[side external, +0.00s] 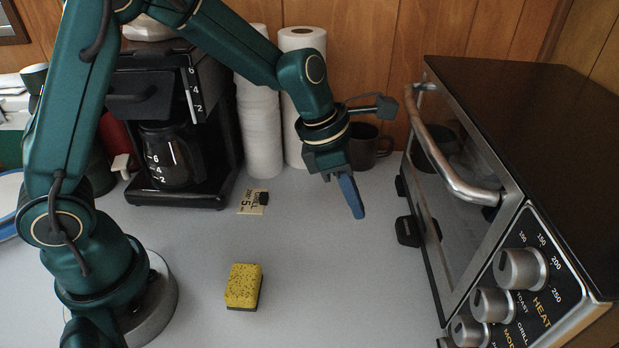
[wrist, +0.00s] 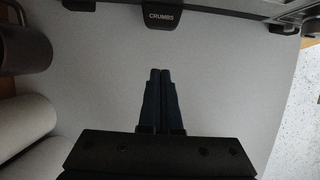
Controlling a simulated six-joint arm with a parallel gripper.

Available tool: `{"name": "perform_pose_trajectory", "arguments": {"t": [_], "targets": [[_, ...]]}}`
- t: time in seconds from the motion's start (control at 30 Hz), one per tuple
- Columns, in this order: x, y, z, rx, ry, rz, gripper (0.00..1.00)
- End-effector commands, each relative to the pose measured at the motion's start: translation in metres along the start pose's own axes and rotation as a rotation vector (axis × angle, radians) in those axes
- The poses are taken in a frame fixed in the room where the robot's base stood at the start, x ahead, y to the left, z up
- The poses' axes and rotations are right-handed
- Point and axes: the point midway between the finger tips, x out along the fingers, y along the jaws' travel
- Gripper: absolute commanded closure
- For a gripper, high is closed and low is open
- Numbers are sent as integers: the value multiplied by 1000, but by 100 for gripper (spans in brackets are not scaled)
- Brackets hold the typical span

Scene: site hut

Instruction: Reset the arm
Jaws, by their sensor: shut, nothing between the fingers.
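My gripper (side external: 357,207) hangs above the grey counter (side external: 320,270), pointing down, between the paper rolls and the toaster oven. Its blue fingers are shut together with nothing between them. In the wrist view the two fingers (wrist: 160,73) lie side by side, with bare counter beyond them. My green arm reaches from the base at the left, over the coffee maker, out to the gripper.
The toaster oven (side external: 545,110) stands at the right, its handle near my wrist. A coffee maker (side external: 170,125), paper rolls (side external: 303,85) and a dark mug (side external: 368,145) stand behind. A yellow sponge (side external: 243,285) and a small card (side external: 250,203) lie on the counter. The front middle is clear.

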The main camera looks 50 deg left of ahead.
Motion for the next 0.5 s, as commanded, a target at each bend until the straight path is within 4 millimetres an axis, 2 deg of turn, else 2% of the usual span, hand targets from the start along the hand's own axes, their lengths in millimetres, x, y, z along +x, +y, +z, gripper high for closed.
{"name": "perform_pose_trajectory", "arguments": {"t": [0.1,0.37,0.5], "targets": [[-22,1,1,0,-5,3,100],[-49,1,0,0,-4,4,100],[-72,4,7,7,-52,46,100]]}}
